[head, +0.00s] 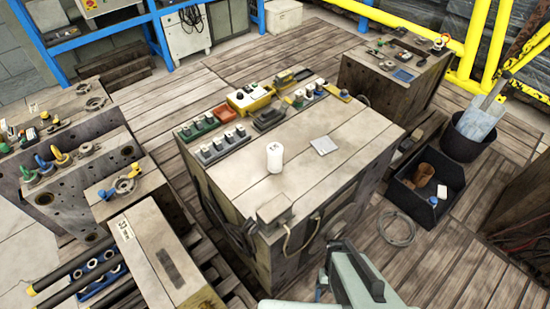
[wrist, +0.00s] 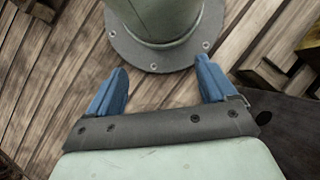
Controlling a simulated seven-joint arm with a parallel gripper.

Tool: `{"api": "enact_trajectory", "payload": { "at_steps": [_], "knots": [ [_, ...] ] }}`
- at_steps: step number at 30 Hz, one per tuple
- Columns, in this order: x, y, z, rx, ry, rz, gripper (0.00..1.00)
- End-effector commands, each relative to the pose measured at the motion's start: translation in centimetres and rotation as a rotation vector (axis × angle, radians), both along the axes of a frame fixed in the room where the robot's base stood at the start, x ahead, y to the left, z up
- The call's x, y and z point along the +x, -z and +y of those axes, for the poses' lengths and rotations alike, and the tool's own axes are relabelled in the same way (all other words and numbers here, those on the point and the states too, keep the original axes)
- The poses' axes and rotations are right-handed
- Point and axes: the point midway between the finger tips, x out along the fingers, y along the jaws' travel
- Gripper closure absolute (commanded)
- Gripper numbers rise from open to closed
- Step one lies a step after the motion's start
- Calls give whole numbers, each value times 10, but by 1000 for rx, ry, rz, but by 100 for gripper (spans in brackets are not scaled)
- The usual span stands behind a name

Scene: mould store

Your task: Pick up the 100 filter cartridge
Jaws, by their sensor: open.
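A white upright cylinder (head: 275,157), which looks like the filter cartridge, stands on the near middle of the wooden-topped block (head: 330,190) in the head view. No number can be read on it. My gripper (wrist: 161,65) shows in the wrist view with its two blue fingers wide apart and nothing between them. It points down at the plank floor, well away from the cylinder. The cylinder is not in the wrist view. In the head view pale green parts of my arm show at the bottom, right of the block; the fingers cannot be made out there.
A flat pale square (head: 324,145) lies right of the cylinder. A grey box (head: 274,208) with a cable sits at the front edge. A black bin (head: 425,190) stands right.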

Motion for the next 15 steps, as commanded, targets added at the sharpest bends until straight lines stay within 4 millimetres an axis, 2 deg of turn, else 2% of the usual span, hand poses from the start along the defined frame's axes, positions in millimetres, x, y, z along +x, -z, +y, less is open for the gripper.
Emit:
{"api": "enact_trajectory", "payload": {
  "at_steps": [8,15],
  "knots": [
    [63,-23,-35,16,-161,-56,16],
    [123,-59,-79,11,-335,-90,16]
  ]
}}
